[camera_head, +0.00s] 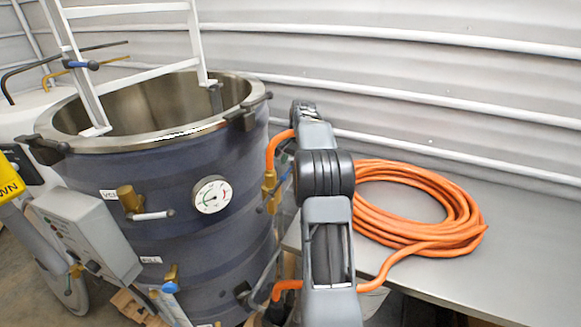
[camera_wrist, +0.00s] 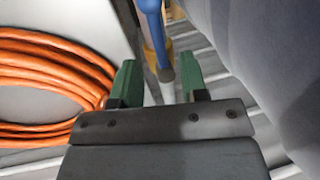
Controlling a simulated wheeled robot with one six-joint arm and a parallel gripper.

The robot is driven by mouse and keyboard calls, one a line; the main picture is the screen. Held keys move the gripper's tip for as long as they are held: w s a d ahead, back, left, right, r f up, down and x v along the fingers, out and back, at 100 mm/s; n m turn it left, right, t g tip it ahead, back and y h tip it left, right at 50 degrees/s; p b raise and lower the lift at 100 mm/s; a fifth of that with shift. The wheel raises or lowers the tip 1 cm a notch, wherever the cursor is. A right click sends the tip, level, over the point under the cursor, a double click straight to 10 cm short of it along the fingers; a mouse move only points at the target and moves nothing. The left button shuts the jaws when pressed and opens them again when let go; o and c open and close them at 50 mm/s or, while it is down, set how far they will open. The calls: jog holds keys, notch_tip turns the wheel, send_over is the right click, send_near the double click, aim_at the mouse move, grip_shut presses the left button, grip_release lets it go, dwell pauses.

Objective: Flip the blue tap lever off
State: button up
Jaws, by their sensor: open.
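In the wrist view, a blue lever (camera_wrist: 153,28) on a brass fitting reaches down from the top edge, with its lower end in line with the gap between my fingertips. My gripper (camera_wrist: 160,82) has two green fingers spread apart, with nothing clamped between them. I cannot tell whether the lever touches a finger. In the head view, a brass valve (camera_head: 269,183) with some blue beside it shows at the vat's right side, partly hidden by my arm. My gripper is hidden there. Another blue lever (camera_head: 82,65) is at the back left.
The large dark vat (camera_head: 165,195) has a dial gauge (camera_head: 211,195) and a white ladder (camera_head: 132,77) in it. A coiled orange hose (camera_head: 420,215) lies on the grey table (camera_head: 520,260) at right. A grey control box (camera_head: 85,235) is at front left.

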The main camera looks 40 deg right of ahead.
jog(key=shift+w+a+f, duration=0.1)
jog(key=shift+f, duration=0.5)
jog(key=shift+w+a+f, duration=0.1)
jog(key=shift+f, duration=0.45)
jog(key=shift+c, duration=0.5)
grip_shut()
jog(key=shift+d, duration=0.1)
